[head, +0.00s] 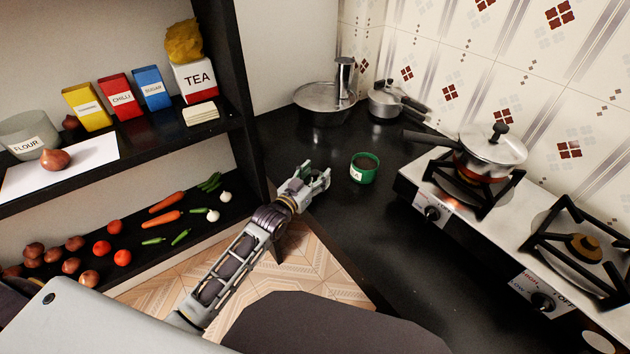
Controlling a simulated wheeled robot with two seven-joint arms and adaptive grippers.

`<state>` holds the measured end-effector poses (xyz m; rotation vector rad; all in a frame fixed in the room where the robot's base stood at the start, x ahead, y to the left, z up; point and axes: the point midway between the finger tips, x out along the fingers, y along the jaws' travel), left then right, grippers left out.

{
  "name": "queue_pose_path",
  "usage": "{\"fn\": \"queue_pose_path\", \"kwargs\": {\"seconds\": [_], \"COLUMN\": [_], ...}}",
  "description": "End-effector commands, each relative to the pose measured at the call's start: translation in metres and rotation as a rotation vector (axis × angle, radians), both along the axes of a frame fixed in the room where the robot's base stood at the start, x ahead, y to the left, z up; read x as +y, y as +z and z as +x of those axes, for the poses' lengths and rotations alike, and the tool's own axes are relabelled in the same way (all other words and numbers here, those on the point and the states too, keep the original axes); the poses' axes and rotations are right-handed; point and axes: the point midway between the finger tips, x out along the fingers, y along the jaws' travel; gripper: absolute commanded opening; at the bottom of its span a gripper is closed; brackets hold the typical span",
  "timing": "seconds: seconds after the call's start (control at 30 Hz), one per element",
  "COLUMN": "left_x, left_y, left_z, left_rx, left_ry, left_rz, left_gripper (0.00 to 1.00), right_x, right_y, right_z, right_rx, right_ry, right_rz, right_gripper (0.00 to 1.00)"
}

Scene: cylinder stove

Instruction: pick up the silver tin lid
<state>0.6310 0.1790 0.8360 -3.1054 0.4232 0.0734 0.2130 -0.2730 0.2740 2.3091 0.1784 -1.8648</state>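My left gripper (317,175) is over the left edge of the black counter, left of the green tin. Its fingers look spread apart, and I see nothing clearly held between them. The green tin (364,169) stands upright and open on the counter, with a white label and dark contents. A small gap separates it from the fingers. I cannot pick out a separate silver tin lid; the hand covers part of the counter. My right gripper is not in view.
A silver saucepan (491,148) with a lid sits on the stove's left burner. A wide silver dish (324,97) and a small lidded pot (386,103) stand at the back. Shelves with boxes and vegetables are on the left. The counter's front (410,255) is clear.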

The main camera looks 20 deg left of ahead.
Motion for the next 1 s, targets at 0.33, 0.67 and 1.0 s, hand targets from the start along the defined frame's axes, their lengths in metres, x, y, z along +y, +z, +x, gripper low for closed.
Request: {"fn": "queue_pose_path", "kwargs": {"seconds": [0.33, 0.67, 1.0], "left_x": [0.0, 0.0, 0.0], "left_y": [-0.004, -0.007, 0.005], "left_z": [-0.001, -0.001, -0.001], "left_rx": [0.009, 0.015, 0.015], "left_ry": [0.0, 0.0, 0.0], "left_rz": [0.002, 0.003, 0.003], "left_gripper": [0.03, 0.0, 0.0], "right_x": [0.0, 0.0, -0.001], "right_y": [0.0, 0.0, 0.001], "right_z": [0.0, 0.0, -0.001], "right_rx": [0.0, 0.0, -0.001], "right_ry": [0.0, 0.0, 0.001], "right_rz": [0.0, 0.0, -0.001], "right_gripper": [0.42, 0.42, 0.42]}}
